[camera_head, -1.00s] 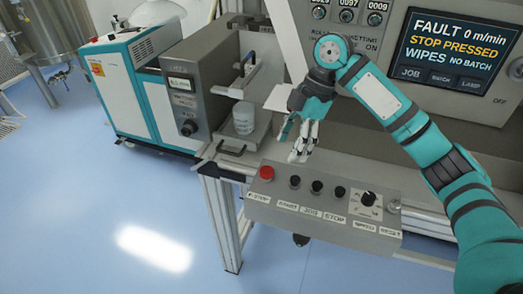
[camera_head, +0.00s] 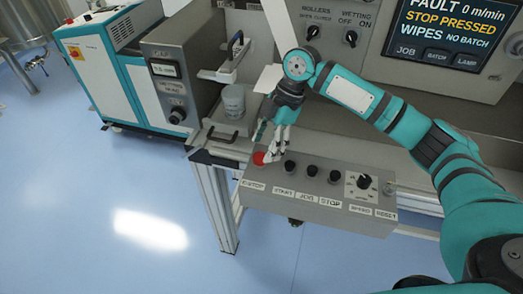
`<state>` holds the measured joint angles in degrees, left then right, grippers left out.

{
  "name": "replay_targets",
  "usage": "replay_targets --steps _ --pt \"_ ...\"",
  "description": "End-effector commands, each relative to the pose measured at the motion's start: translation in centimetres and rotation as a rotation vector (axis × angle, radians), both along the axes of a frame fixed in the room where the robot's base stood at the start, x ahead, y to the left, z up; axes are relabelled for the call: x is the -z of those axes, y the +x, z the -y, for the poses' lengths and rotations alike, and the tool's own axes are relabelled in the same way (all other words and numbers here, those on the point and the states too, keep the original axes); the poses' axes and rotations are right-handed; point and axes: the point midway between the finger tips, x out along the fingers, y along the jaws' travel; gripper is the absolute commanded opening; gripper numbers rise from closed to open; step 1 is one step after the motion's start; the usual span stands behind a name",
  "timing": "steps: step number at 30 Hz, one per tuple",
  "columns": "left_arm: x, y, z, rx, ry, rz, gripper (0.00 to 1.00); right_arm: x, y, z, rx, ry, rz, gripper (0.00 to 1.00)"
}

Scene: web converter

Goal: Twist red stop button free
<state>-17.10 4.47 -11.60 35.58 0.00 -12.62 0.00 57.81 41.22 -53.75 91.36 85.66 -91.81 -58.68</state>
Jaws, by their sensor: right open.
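The red stop button (camera_head: 259,158) sits at the left end of the grey control box (camera_head: 320,217), above the E-STOP label. My right gripper (camera_head: 270,150) comes down from above and behind with its fingers at the button's right and far side. The fingers are apart and cover part of the button. Whether they touch it I cannot tell. My left gripper is not in view.
Several black knobs, among them the start knob (camera_head: 289,167) and the speed knob (camera_head: 364,181), stand right of the button. A screen (camera_head: 450,35) reads STOP PRESSED. Blue floor lies open at front left.

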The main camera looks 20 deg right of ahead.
Motion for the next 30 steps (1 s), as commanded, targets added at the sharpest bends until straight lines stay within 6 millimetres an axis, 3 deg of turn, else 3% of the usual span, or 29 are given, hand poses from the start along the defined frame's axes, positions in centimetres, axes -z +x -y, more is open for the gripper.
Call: replay_targets --steps 5,18,30 --pt "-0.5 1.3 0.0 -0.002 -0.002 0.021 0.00 2.2 -0.2 -1.0 0.000 0.001 -0.001 0.59" --pt "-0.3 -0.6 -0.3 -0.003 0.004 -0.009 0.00 3.2 -0.2 -1.3 0.000 0.000 0.001 0.58" --pt "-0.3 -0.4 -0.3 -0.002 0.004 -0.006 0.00 3.1 -0.2 -1.3 0.000 0.000 0.001 0.06"
